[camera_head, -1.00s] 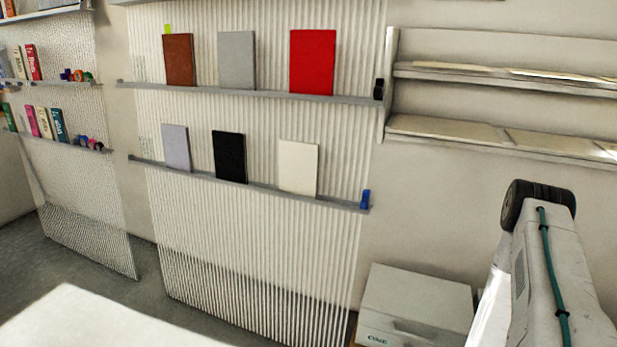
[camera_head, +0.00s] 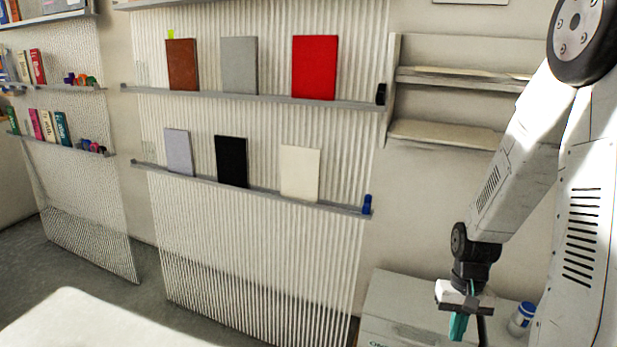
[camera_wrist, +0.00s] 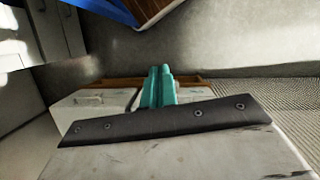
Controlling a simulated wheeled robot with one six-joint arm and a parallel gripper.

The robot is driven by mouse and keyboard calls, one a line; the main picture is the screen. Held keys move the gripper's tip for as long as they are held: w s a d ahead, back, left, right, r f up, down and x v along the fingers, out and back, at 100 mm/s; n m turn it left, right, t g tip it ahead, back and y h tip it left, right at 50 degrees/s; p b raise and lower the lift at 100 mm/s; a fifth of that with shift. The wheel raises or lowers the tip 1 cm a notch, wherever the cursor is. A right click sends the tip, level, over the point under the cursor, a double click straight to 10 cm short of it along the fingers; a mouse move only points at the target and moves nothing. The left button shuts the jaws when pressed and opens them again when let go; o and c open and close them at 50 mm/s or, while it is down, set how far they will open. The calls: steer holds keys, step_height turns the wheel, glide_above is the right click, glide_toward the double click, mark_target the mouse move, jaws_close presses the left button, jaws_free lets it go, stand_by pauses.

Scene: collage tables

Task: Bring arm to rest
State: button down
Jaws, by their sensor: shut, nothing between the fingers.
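My gripper (camera_head: 458,326) hangs at the lower right of the head view, below my bent arm. Its teal fingers point down in front of the white box by the wall. In the wrist view my gripper (camera_wrist: 158,72) shows its two teal fingers side by side, closed together with nothing between them. The full lower tip is partly out of clear sight in the head view.
A white box (camera_head: 400,305) stands low by the wall, with a blue-lidded jar (camera_head: 522,318) near my gripper. A ribbed panel holds several books on two ledges (camera_head: 250,98). A wall shelf (camera_head: 440,134) is behind my arm. A white table (camera_head: 90,325) is at lower left.

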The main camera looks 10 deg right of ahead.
steer(key=s+a+r+n+t, duration=0.1)
steer(key=s+a+r, duration=0.2)
steer(key=r, duration=0.6)
steer(key=s+a+r+n+t, duration=0.2)
steer(key=s+a+r, duration=0.2)
steer(key=r, duration=0.5)
steer(key=s+a+r+n+t+h, duration=0.1)
steer(key=s+a+r, duration=0.2)
steer(key=a+r, duration=0.3)
step_height(320, 180, up, 4)
steer(key=shift+s+a+f, duration=0.1)
steer(key=shift+s+a, duration=0.25)
steer(key=shift+a, duration=0.05)
